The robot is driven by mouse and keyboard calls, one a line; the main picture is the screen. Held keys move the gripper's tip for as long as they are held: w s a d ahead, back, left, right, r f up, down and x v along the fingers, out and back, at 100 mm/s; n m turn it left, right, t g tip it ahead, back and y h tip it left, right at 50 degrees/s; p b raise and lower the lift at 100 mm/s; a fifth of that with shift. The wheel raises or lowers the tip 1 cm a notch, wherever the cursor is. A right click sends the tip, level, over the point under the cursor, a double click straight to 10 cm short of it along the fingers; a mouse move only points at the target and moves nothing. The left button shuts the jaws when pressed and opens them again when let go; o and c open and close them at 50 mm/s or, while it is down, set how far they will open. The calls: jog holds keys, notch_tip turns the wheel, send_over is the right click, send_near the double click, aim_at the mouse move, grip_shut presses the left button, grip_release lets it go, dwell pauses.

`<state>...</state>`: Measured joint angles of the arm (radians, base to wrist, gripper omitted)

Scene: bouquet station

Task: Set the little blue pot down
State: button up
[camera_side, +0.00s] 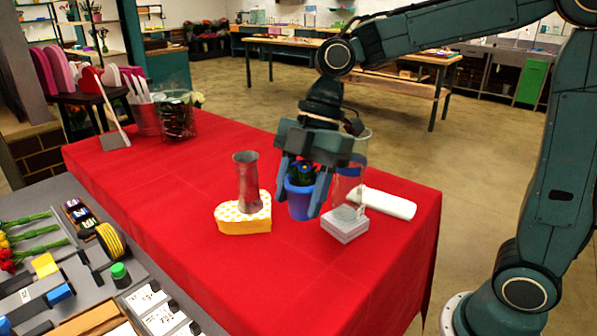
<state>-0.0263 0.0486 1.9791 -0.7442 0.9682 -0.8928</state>
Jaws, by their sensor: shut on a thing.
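My gripper (301,202) points down over the red-covered table (190,213) and is shut on the blue pot, one finger at each side. The pot is upright. I cannot tell whether its base touches the red cloth or hangs a little above it.
Close on the right are a clear glass cylinder (349,180), a pale square block (345,224) and a white roll (388,203). The cloth in front is clear.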

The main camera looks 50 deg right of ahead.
notch_tip(320, 180, down, 16)
jog(key=shift+r, duration=0.2)
dwell(0.7)
jog(key=shift+f, duration=0.15)
jog(key=o, duration=1.2)
jog(key=v, duration=0.7)
jog(key=shift+r, duration=0.4)
jog(key=shift+d, duration=0.15)
